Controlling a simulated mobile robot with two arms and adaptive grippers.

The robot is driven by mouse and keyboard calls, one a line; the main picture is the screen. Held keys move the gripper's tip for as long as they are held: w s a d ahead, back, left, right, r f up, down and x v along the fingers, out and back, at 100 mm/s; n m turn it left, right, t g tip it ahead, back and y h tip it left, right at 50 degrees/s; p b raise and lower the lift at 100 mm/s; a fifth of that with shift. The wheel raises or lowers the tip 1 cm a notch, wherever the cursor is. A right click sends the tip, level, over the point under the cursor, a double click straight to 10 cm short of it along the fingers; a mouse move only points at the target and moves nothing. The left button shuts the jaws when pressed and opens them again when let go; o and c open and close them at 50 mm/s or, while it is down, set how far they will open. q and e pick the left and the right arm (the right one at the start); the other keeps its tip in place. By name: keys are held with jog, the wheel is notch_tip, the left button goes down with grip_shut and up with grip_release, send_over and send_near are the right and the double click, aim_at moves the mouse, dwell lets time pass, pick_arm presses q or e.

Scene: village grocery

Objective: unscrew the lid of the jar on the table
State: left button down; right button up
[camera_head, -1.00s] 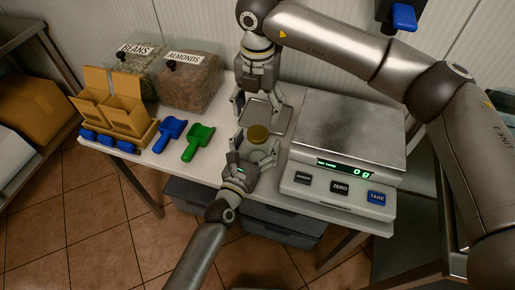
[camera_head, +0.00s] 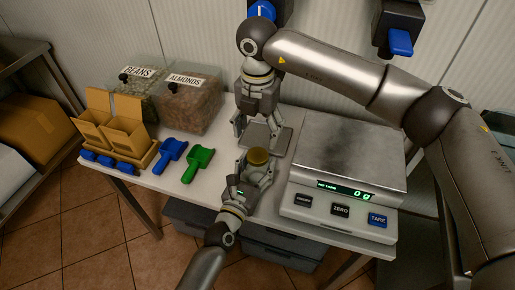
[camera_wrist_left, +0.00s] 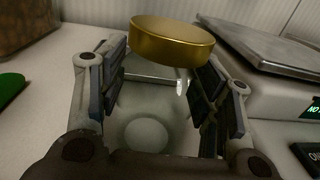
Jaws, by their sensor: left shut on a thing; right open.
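The jar (camera_head: 262,174) is clear glass with a gold lid (camera_head: 258,156) on top. It stands upright on the white table (camera_head: 150,178), left of the scale. My left gripper (camera_head: 250,176) is shut around the jar's body from the front. In the left wrist view the gold lid (camera_wrist_left: 172,40) sits above the fingers, and the jar's glass (camera_wrist_left: 150,110) shows between them. My right gripper (camera_head: 258,134) is open and empty, pointing down just behind the lid and apart from it.
A scale (camera_head: 345,185) reading 0 g stands right of the jar. A grey tray (camera_head: 280,140) lies behind the jar. Green (camera_head: 198,163) and blue (camera_head: 170,155) scoops lie to the left. Bins of almonds (camera_head: 188,98) and beans (camera_head: 138,88) and cardboard boxes (camera_head: 120,130) stand farther left.

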aim_at(257, 155)
jog(key=m, duration=0.6)
jog(key=shift+m, duration=0.3)
jog(key=m, duration=0.5)
jog(key=shift+m, duration=0.4)
jog(key=shift+f, duration=4.05)
